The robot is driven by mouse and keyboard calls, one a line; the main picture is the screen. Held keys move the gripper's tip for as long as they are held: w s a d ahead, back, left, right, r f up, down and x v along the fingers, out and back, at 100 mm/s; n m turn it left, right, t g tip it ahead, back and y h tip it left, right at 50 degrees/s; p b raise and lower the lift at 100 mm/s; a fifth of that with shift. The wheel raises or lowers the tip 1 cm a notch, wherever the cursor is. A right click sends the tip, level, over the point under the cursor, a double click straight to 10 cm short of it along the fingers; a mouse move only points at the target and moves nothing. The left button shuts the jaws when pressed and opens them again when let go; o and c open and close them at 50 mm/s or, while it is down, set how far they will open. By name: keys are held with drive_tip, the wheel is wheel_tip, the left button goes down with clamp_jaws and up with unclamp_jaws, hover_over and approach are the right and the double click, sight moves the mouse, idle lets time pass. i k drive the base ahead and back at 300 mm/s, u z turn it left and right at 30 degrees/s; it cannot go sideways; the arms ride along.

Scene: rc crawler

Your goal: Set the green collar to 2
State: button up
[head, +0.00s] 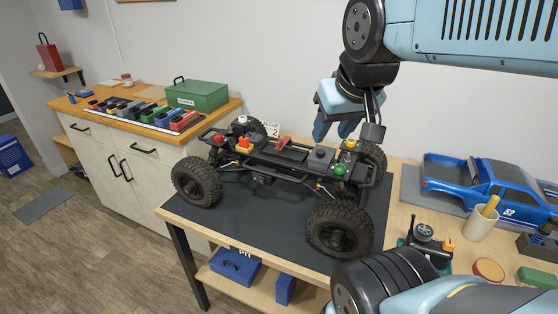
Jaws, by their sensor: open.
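The RC crawler chassis (285,156) stands on a dark mat (235,222) on the workbench, with its wheels on and no body shell. A green round part (340,170), which looks like the green collar, sits at the chassis's right end near the front right wheel. Its setting marks are too small to read. My gripper (338,131) is open and empty above and behind the right end of the chassis, apart from the green part.
A blue truck body (490,187) lies on the right of the bench. A cup with a yellow handle (482,222) and a dark tool holder (425,240) stand nearer. Battery packs and a green box (197,95) are on the left cabinet.

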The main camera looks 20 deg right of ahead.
sight(339, 172)
drive_tip(key=z, duration=0.8)
drive_tip(key=k, duration=1.5)
drive_tip(key=u, duration=0.7)
drive_tip(key=i, duration=1)
drive_tip(key=z, duration=0.15)
